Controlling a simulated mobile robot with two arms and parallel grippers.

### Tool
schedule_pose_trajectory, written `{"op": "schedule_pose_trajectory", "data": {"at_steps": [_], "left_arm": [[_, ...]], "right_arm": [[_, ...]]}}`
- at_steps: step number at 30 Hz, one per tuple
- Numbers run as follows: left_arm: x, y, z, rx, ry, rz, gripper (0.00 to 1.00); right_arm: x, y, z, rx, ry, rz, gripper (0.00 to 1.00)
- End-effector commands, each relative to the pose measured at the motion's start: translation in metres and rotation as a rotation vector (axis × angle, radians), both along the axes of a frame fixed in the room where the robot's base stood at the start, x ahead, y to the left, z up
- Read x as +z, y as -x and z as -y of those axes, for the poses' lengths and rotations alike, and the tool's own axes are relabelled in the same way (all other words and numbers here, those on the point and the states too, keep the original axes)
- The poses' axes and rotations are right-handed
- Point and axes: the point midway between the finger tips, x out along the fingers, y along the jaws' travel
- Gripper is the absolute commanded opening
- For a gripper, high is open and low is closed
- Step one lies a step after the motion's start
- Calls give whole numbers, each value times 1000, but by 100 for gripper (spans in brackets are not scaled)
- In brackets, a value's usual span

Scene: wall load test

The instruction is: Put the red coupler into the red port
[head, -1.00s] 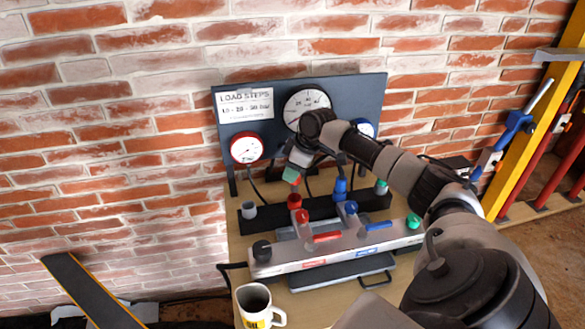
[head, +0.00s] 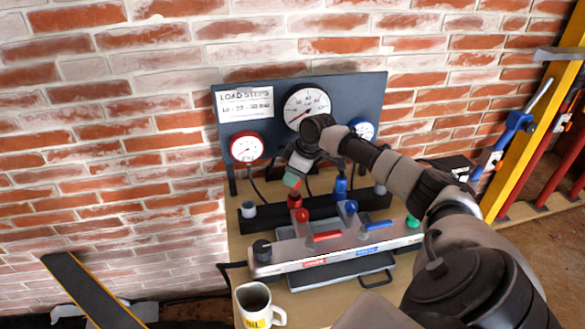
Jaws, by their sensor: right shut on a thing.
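My right gripper (head: 292,181) reaches in from the right and points down in front of the gauge board. Its jaws are shut on the top of the red coupler (head: 294,200), which stands roughly upright at the black rail (head: 330,206). Whether the coupler's lower end is seated in the rail or just above it I cannot tell. A red round part (head: 302,215) sits just in front of it on the silver manifold (head: 292,257), above a red lever (head: 326,236). I cannot tell whether this is the red port. My left gripper is out of view.
A blue coupler (head: 341,188) stands to the right, near a blue lever (head: 376,224). The gauge board (head: 366,88) stands behind. A mug (head: 253,300) and a dark tray (head: 342,276) are at the front. My right arm covers the bench's right side.

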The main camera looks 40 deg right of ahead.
Motion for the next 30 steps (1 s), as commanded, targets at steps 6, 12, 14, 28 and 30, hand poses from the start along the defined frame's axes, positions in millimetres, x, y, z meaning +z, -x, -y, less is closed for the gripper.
{"op": "schedule_pose_trajectory", "data": {"at_steps": [6, 12, 14, 28, 30], "left_arm": [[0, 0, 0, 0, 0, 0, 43], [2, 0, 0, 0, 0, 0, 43], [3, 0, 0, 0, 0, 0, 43], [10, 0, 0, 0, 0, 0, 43], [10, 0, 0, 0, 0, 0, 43]], "right_arm": [[0, 0, 0, 0, -1, 1, 10], [1, 0, 0, 0, -1, 1, 10], [1, 0, 0, 0, -1, 1, 10], [0, 0, 0, 0, -1, 1, 10], [0, 0, 0, 0, -1, 1, 10]]}}
